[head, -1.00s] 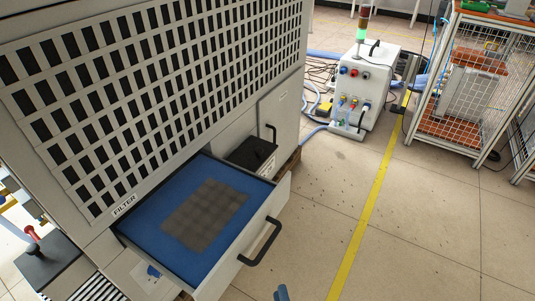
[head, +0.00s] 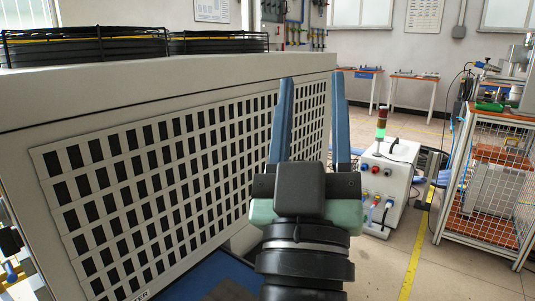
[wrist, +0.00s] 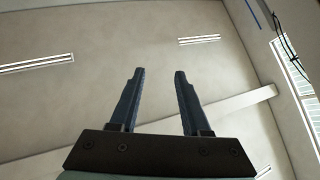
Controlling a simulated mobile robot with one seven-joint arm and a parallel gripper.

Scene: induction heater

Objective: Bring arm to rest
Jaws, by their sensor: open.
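My gripper (head: 313,78) is raised in the middle of the head view, in front of the machine's slotted side panel. Its two blue fingers point up and stand apart, with nothing between them. In the wrist view my gripper (wrist: 160,75) is also open and empty, with the ceiling behind it. The grey machine (head: 170,68) fills the left of the head view.
A white control box (head: 388,185) with a green-lit signal tower stands on the floor at right. A wire-mesh cart (head: 490,185) stands farther right. Black-guarded fans (head: 85,47) sit on top of the machine. Open floor with a yellow line (head: 415,255) lies at lower right.

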